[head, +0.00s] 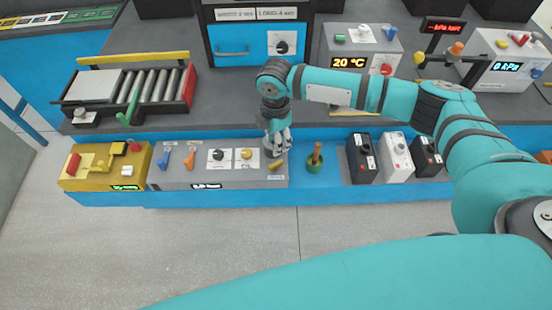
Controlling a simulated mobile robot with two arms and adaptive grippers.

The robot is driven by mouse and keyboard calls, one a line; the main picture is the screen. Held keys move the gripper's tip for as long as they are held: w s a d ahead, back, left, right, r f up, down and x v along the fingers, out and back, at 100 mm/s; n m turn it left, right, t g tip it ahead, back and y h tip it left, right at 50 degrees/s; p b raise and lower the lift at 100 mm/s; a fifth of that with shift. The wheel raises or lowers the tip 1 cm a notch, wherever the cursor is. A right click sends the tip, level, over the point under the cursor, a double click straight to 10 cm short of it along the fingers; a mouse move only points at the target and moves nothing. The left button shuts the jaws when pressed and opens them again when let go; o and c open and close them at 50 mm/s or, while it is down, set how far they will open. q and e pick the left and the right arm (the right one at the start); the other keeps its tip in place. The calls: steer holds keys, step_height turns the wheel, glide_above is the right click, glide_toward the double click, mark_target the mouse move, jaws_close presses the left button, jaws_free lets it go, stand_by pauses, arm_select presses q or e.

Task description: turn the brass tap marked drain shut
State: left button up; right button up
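A brass-coloured tap handle (276,165) sits at the right end of the long grey panel box (230,180). It points obliquely, toward the upper right. A small label lies just below it, too small to read. My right gripper (284,148) reaches in from the right and hangs just above and behind the tap, fingers pointing down. I cannot tell whether it touches the tap or how far its fingers are apart. My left gripper is not in view.
The grey box also carries blue and orange levers (189,156), a black knob (218,155) and a yellow knob (246,154). A green pot with a wooden-handled tool (315,160) stands close on the right. Black and white battery-like boxes (397,160) stand farther right.

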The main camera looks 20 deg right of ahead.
mark_target(276, 164)
step_height(276, 164, down, 11)
steer(key=shift+f+p, duration=0.1)
steer(key=shift+p, duration=0.5)
jaws_close()
